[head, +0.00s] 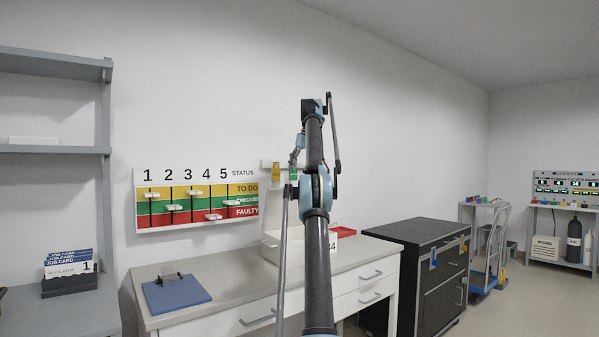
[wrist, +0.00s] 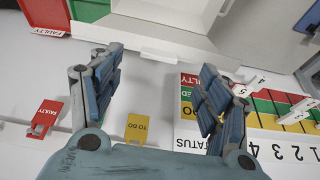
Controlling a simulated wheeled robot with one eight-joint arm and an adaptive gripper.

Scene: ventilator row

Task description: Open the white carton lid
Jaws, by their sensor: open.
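The white carton (head: 271,250) stands on the white bench, partly hidden behind my arm in the head view. A pale panel, seemingly its lid (head: 273,222), stands raised at its back. In the wrist view the carton (wrist: 185,15) fills the top middle, with a grey-shaded panel edge running below it. My gripper (wrist: 162,60) is open, and I see nothing between its fingers. Its fingertips are near that panel edge; I cannot tell whether they touch it.
The status board (head: 197,203) hangs on the wall behind. Yellow TO DO (wrist: 137,127) and red FAULTY (wrist: 45,115) tags are close to the gripper. A black cabinet (head: 425,235) stands to the right.

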